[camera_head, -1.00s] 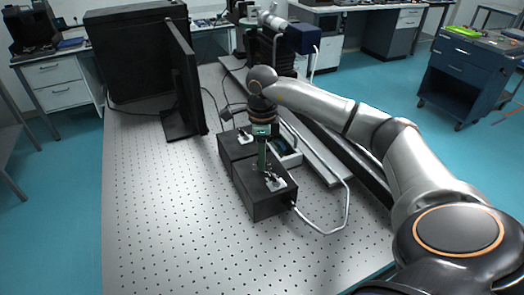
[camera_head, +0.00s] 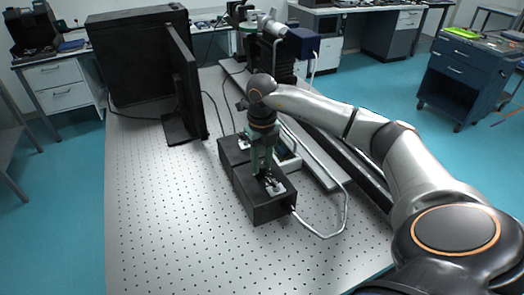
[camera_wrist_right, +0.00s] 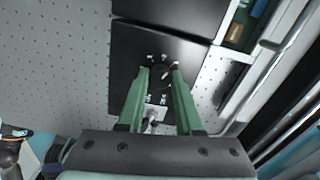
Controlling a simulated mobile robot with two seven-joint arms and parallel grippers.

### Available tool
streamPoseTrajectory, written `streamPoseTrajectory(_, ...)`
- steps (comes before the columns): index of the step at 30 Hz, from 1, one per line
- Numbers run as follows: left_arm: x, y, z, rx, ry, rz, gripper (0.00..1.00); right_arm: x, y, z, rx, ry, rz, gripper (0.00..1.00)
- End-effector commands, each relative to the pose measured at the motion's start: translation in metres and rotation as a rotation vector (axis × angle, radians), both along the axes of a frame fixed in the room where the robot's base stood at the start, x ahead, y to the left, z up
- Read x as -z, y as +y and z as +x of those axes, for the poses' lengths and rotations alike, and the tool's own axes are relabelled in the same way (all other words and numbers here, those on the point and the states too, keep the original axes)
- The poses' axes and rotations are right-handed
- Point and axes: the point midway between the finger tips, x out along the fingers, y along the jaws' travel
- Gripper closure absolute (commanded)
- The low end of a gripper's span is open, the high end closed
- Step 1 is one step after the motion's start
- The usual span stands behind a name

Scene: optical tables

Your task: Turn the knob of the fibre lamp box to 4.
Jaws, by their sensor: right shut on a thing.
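The fibre lamp box (camera_head: 258,207) is the nearer of two black boxes on the perforated table, with a light metal plate and small fittings on top. My right gripper (camera_head: 265,174) points down over it, its green fingers reaching the top. In the right wrist view, the fingers of my right gripper (camera_wrist_right: 161,72) stand on either side of the dark round knob (camera_wrist_right: 158,76) and are shut on it. The box top (camera_wrist_right: 128,55) shows around them. The scale and the knob's setting are too small to read. My left gripper is not in view.
A second black box (camera_head: 233,150) stands directly behind the lamp box. A grey light guide (camera_head: 325,233) curves out from the front box to the right. A monitor (camera_head: 183,85) stands to the left. The optical table (camera_head: 160,215) is clear at left and front.

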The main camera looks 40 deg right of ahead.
Motion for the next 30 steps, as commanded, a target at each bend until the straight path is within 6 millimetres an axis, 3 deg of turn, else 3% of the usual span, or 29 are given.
streamPoseTrajectory(30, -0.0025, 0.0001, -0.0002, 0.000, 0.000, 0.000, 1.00, -0.0007, -0.0005, 0.0004, 0.929, -0.002, 0.000, 1.00)
